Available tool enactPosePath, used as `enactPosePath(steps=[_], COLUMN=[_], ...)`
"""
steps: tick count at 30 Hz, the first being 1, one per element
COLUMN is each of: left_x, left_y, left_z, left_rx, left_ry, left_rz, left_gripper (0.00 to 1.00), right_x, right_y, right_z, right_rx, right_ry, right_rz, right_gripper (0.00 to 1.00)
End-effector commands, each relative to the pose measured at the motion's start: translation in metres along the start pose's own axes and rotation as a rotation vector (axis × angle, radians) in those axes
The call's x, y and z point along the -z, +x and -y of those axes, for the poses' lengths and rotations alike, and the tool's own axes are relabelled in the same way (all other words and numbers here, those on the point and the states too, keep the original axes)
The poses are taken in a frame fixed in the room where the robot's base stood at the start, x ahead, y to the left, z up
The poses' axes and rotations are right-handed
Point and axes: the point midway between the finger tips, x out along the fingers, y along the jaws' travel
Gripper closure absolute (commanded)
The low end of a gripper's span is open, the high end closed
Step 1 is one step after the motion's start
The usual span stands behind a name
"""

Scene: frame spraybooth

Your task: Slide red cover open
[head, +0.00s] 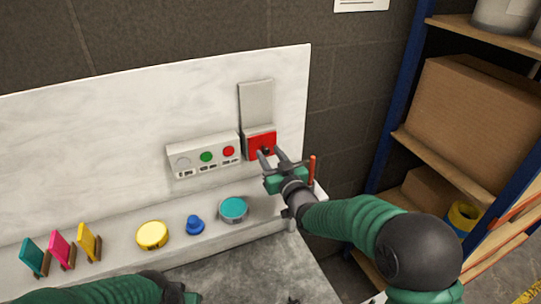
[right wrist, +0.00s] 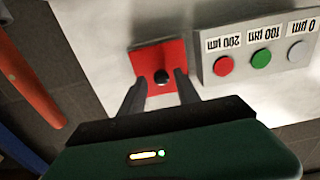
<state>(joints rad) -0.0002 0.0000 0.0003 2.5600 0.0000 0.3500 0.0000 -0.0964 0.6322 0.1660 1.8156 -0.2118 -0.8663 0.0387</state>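The red cover (head: 255,139) is a red square plate with a black knob, at the lower end of a grey upright panel (head: 256,100) on the white back board. In the right wrist view the red cover (right wrist: 146,60) and its black knob (right wrist: 161,76) lie straight ahead of my right gripper. My right gripper (head: 271,153) is open. Its two fingers point at the cover, and in the right wrist view (right wrist: 160,90) they stand on either side of the knob with gaps. I cannot tell whether the fingertips touch the plate. My left gripper (head: 180,294) shows only partly at the bottom edge.
Left of the cover is a button box (head: 204,155) with grey, green and red buttons. A yellow round (head: 152,235), a blue knob (head: 194,225) and a teal round (head: 233,209) sit on the ledge. An orange rod (head: 311,170) stands beside my right gripper. Shelves (head: 455,165) hold boxes at right.

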Motion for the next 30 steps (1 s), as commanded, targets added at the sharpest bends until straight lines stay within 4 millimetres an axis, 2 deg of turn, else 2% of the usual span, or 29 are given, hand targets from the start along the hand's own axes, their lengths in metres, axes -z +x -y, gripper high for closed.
enactPosePath(steps=[1, 8, 30], left_x=[0.0, 0.0, 0.0], left_y=[0.0, 0.0, 0.0001], left_z=[0.0001, 0.0002, 0.0001], left_rx=[0.0, 0.0, 0.0], left_ry=[0.0, -0.001, 0.0], left_rz=[0.0, 0.0, 0.0], left_gripper=[0.64, 0.64, 0.64], right_x=[-0.0003, -0.0003, -0.0008], right_y=[0.0002, -0.0001, -0.001], right_z=[0.0003, 0.0005, 0.0003], right_rx=[0.0, 0.002, 0.001], right_ry=[0.0, 0.001, 0.0], right_rz=[0.0, 0.0, 0.002], right_gripper=[0.7, 1.0, 1.0])
